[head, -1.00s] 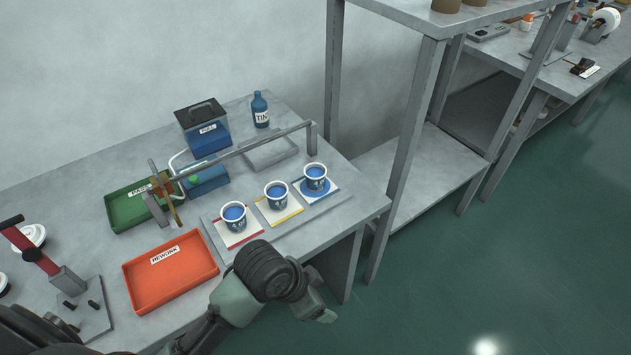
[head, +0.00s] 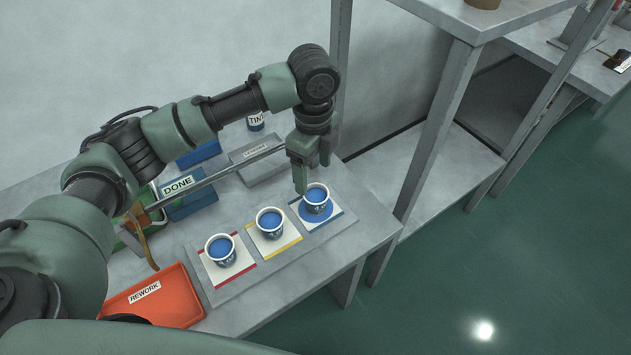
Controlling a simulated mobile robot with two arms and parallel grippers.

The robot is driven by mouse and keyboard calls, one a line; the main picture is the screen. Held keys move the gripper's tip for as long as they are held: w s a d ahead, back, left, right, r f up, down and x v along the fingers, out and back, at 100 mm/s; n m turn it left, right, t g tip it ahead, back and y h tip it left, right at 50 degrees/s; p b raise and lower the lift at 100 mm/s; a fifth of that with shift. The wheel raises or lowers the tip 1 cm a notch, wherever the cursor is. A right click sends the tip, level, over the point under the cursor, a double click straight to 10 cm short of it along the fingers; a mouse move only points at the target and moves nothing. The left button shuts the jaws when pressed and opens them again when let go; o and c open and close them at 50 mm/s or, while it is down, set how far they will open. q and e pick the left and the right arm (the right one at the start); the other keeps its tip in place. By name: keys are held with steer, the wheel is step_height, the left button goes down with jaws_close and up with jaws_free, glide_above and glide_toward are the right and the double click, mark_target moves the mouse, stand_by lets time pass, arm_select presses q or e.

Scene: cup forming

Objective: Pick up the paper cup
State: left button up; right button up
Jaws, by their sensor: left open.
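The left cup (head: 221,250) is on the red-edged card (head: 242,267). The middle cup (head: 270,222) is on the yellow-edged card (head: 285,241). The right cup (head: 316,199) is on the blue-edged card (head: 334,216). My left gripper (head: 304,183) points down, open, at the back-left rim of the right cup. I cannot tell whether a finger touches the cup or is behind it. My right gripper is not in view.
An orange REWORK tray (head: 160,300) lies front left. A blue DONE box (head: 190,200) and a grey tray (head: 262,163) stand behind the cups, with a grey bar across. A bottle (head: 256,122) stands behind my arm. A shelf post (head: 437,130) rises to the right.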

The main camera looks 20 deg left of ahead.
mark_target(316, 195)
arm_select(q)
steer(key=s+f, duration=0.1)
steer(key=s+d+f+p, duration=0.1)
steer(key=f, duration=0.1)
steer(key=shift+s+f, duration=0.1)
steer(key=f, duration=0.2)
steer(key=shift+w+f, duration=0.3)
steer(key=shift+f, duration=0.45)
steer(key=c, duration=1.1)
steer(key=shift+c, duration=1.4)
steer(key=shift+r, duration=0.1)
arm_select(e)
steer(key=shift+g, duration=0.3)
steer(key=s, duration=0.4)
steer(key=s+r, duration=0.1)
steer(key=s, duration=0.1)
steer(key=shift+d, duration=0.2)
